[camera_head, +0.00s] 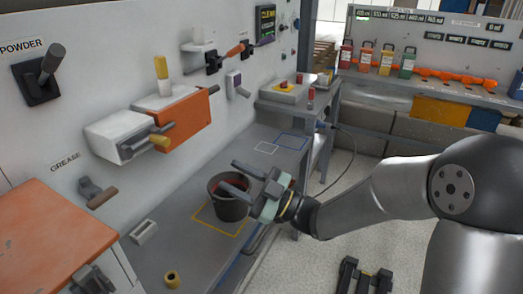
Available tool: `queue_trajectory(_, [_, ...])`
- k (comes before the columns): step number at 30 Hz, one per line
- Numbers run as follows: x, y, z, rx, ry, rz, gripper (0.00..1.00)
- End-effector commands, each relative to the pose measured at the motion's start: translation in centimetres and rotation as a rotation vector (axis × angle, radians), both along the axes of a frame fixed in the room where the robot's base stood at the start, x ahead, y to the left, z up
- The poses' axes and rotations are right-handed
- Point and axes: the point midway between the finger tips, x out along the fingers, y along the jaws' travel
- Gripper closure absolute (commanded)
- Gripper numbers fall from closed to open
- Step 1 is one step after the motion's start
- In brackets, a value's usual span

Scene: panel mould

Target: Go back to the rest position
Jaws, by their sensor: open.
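My gripper (243,178) is open, with its two fingers apart and pointing left. It is above and in front of a dark grey bucket (231,209), and its fingers cover part of the bucket's rim. The bucket stands upright inside a yellow outlined square (203,219) on the grey bench (187,250). Something reddish shows inside the bucket, but most of its inside is hidden. I cannot tell whether the fingers touch the bucket. My arm reaches in from the right.
The wall panel carries an orange box (183,122), a white dispenser (119,137) and several handles close to the bench. An orange cabinet top (52,239) is at the lower left. A small yellow ring (171,279) lies on the bench.

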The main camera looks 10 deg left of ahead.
Motion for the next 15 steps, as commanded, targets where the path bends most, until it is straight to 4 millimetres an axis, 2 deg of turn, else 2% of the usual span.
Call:
queue_trajectory(5, [1.4,-0.2,0.0,-0.079,0.014,-0.085,0.6])
queue_trajectory(8, [4.0,-1.5,-0.3,-0.224,0.058,-0.255,0.6])
queue_trajectory(11, [7.1,-5.1,-1.0,-0.409,0.151,-0.49,0.6])
queue_trajectory(13, [8.7,-8.7,-1.6,-0.534,0.245,-0.66,0.6])
queue_trajectory(15, [9.2,-12.9,-2.2,-0.644,0.36,-0.819,0.6])
